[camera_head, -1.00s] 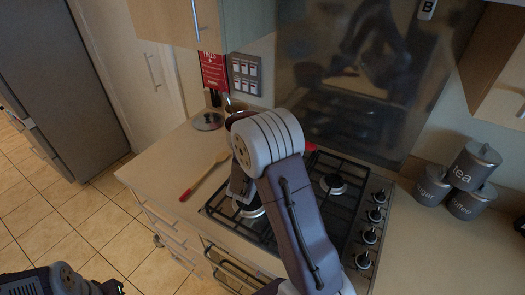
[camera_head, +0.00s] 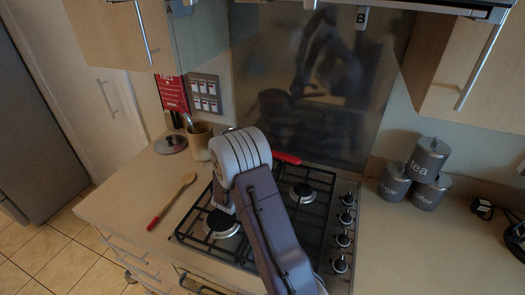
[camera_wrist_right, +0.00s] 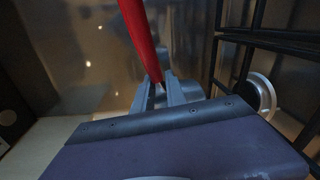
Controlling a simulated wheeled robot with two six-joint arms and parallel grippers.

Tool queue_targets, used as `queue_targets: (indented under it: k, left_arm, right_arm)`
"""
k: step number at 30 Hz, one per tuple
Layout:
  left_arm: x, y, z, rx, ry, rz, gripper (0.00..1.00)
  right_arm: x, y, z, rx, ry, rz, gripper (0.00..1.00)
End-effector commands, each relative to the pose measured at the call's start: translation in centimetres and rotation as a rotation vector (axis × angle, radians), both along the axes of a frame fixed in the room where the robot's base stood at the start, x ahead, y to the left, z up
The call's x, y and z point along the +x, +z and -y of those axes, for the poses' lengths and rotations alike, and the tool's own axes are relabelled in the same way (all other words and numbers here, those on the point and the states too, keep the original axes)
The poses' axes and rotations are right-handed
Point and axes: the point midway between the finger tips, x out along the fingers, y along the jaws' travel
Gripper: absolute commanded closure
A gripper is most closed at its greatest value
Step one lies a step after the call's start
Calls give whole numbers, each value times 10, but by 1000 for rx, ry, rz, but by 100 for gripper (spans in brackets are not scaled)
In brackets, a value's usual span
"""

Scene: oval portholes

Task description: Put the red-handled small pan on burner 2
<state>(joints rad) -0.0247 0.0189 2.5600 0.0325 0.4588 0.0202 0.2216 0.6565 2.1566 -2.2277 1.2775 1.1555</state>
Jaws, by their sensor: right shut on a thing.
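The red handle of the small pan (camera_head: 287,158) shows just right of my right arm, over the back of the hob. The pan's body is hidden behind my arm. In the right wrist view the red handle (camera_wrist_right: 140,38) runs down between the fingers of my right gripper (camera_wrist_right: 168,95), which is shut on it. The black gas hob (camera_head: 262,228) has a front left burner (camera_head: 222,222) and a back right burner (camera_head: 302,192) in sight. I cannot see any burner numbers. My left gripper is out of view.
A wooden spoon with a red handle (camera_head: 170,203) lies left of the hob. A pot lid (camera_head: 171,144) and a utensil pot (camera_head: 199,138) stand behind it. Grey canisters (camera_head: 413,177) are at the right. A metal splashback (camera_head: 310,85) rises behind the hob.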

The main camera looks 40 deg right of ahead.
Motion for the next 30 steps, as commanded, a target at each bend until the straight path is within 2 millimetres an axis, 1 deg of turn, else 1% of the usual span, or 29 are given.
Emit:
queue_targets:
  k: [1, 3, 6, 9, 12, 16, 21, 24, 30]
  left_arm:
    - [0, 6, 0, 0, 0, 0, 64]
    - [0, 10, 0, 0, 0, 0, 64]
    - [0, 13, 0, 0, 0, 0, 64]
    - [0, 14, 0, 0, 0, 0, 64]
    - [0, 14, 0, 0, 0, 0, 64]
    - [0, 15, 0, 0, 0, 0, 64]
    - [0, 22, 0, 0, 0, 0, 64]
    - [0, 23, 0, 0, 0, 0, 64]
    - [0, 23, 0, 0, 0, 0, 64]
  right_arm:
    - [13, -2, -5, -4, 3, 7, 100]
    - [27, -11, -9, -4, 2, 8, 100]
    - [43, -22, -15, -5, 1, 10, 100]
    - [54, -29, -18, -5, 0, 10, 100]
    - [58, -32, -19, -4, -1, 11, 100]
    - [58, -35, -19, -5, -1, 9, 100]
    - [58, -60, -19, -4, -1, 5, 100]
    - [58, -70, -19, -5, -2, 8, 100]
    - [58, -72, -19, -6, -1, 11, 100]
